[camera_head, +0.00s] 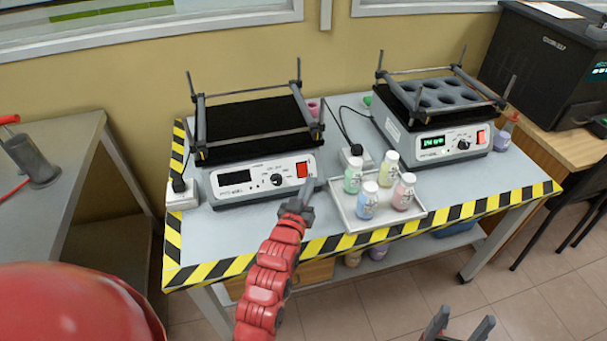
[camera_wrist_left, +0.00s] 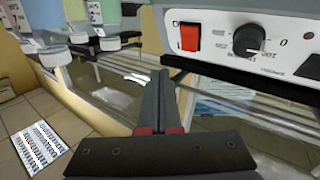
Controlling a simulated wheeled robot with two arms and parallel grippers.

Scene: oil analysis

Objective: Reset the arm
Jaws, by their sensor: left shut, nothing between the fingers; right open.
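My left gripper (camera_head: 303,196) is shut and empty, just in front of the right end of the left shaker's front panel. It also shows shut in the left wrist view (camera_wrist_left: 160,85). The left shaker (camera_head: 238,182) has a dark display, a knob and a red switch (camera_head: 302,169); the switch also shows in the left wrist view (camera_wrist_left: 190,37). I cannot tell whether the fingertips touch the panel. My right gripper (camera_head: 459,327) is open at the bottom edge of the head view, low in front of the table.
A right shaker (camera_head: 437,146) with a lit green display stands on the same table (camera_head: 237,226), edged in yellow-black tape. A tray (camera_head: 342,208) with several small bottles sits to the right of my left gripper. A dark machine (camera_head: 535,60) stands at the far right.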

